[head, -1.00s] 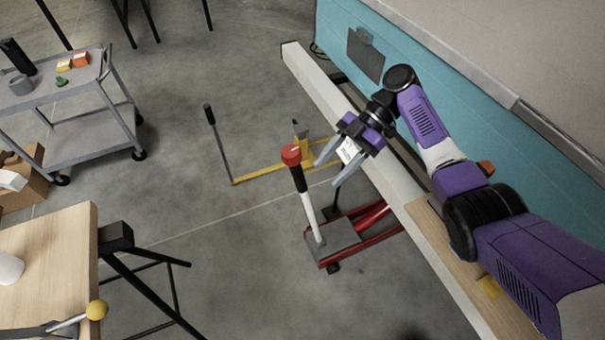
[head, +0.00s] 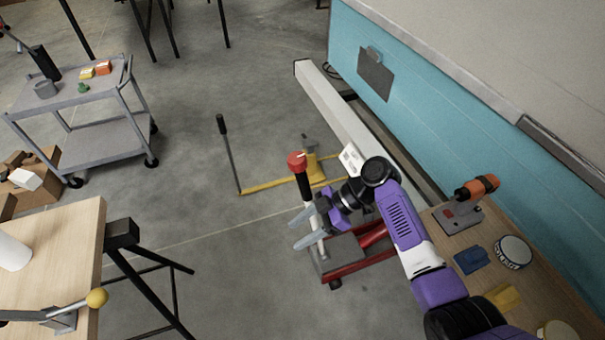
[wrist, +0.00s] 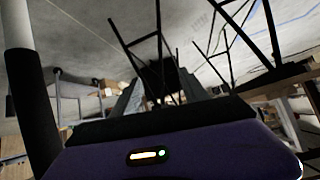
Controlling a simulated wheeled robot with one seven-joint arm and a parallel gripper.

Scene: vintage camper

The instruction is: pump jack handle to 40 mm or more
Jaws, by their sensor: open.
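The red floor jack (head: 372,236) stands on the concrete floor with its handle raised and slightly tilted. The handle has a red knob (head: 297,160), a black grip (head: 304,188) and a white lower shaft (head: 320,246). My gripper (head: 300,229) is open, its two grey fingers pointing left at the white shaft, below the black grip. In the head view the fingers overlap the shaft; I cannot tell whether they straddle it or touch it. In the wrist view a pole with a black grip (wrist: 36,110) and white shaft (wrist: 15,25) runs along the left edge.
A yellow jack (head: 268,185) with a thin upright handle lies behind. A wooden table (head: 60,235) and grey cart (head: 95,95) stand left.

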